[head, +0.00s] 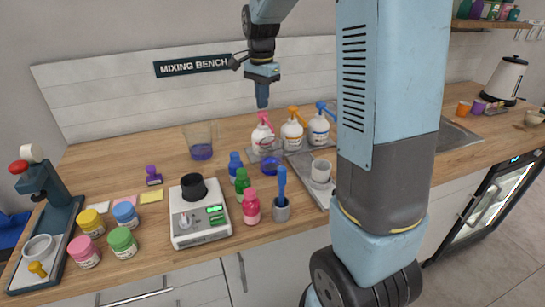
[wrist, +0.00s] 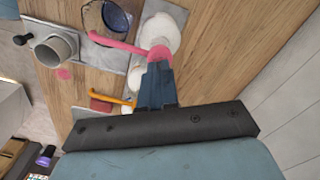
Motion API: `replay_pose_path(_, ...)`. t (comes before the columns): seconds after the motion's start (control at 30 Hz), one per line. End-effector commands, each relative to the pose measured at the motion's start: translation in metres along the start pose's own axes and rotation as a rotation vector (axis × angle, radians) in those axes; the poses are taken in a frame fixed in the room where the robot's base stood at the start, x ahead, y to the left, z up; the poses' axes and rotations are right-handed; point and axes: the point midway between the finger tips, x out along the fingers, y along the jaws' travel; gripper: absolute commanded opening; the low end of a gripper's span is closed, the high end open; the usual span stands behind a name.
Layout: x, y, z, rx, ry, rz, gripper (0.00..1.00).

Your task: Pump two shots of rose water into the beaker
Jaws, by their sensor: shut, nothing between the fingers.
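A white pump bottle with a pink pump head (head: 263,118) stands at the left end of a row of three at the back of the counter. I cannot read its label. In the wrist view its pink pump head (wrist: 160,53) and nozzle show. A small bluish glass beaker (head: 270,165) stands in front of it. In the wrist view the nozzle reaches to the rim of the beaker (wrist: 112,18). My gripper (head: 262,104) is shut and empty, pointing down just above the pink pump head. I cannot tell whether the fingertips (wrist: 157,68) touch it.
Bottles with orange (head: 293,113) and blue (head: 321,107) pumps stand to the right. A glass jug (head: 201,145) is at left. A scale (head: 200,225), small coloured bottles (head: 251,207) and a grey cup with a blue tool (head: 281,211) stand in front. A tray (head: 305,178) holds a white cup.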

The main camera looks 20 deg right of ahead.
Motion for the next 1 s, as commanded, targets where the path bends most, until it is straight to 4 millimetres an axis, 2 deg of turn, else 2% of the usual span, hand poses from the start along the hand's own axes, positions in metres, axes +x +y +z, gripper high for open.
replay_pose_path(0.53,0.001,0.000,0.000,0.000,0.000,0.000,0.00)
replay_pose_path(1.0,0.013,0.000,0.000,0.000,0.000,0.001,0.00)
